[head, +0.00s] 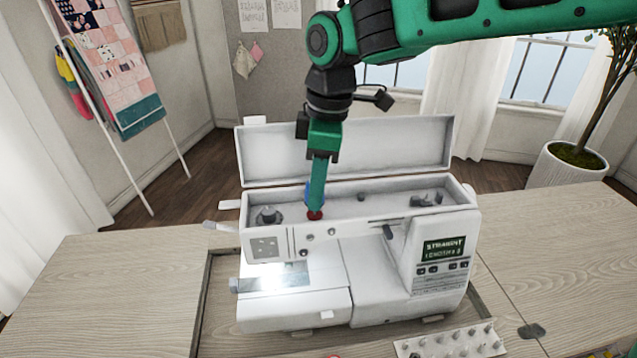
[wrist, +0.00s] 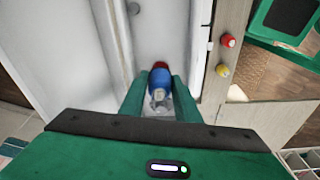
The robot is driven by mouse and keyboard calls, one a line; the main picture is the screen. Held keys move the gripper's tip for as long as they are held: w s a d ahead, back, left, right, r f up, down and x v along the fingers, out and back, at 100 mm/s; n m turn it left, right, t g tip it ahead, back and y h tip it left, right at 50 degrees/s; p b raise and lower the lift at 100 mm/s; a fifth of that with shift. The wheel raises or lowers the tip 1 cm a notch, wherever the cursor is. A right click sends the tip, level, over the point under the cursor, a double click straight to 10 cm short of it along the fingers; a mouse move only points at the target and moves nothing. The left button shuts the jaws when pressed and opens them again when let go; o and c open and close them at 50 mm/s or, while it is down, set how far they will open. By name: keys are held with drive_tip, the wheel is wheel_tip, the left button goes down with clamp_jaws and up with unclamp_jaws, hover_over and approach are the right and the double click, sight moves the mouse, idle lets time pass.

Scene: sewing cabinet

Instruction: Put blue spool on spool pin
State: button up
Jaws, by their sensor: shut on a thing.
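The blue spool (wrist: 160,80) is between the two fingers of my gripper (wrist: 160,88), which is shut on it. A red end shows beyond its blue part in the wrist view. In the head view my gripper (head: 316,205) points down into the open top of the white sewing machine (head: 350,255); only a sliver of blue (head: 307,191) shows beside the fingers, with red at their tips. Small grey parts stand in the top recess, one a short stub (head: 361,197) right of my gripper. I cannot tell which is the spool pin, or whether the spool touches anything.
The machine's lid (head: 345,150) stands open behind the recess. A red spool (wrist: 228,41) and a yellow spool (wrist: 222,71) are on the right in the wrist view, near a green tray (wrist: 262,30). A white tray of bobbins (head: 455,343) is at the front. The wooden tabletop (head: 120,290) is clear on the left.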

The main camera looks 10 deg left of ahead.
drive_tip(key=shift+f, duration=0.8)
idle(0.4)
drive_tip(key=o, duration=1.1)
drive_tip(key=shift+r, duration=0.15)
drive_tip(key=r, duration=0.3)
drive_tip(key=d+r, duration=0.1)
drive_tip(key=r, duration=0.6)
drive_tip(key=shift+w+d+r, duration=0.1)
drive_tip(key=shift+d+r, duration=0.05)
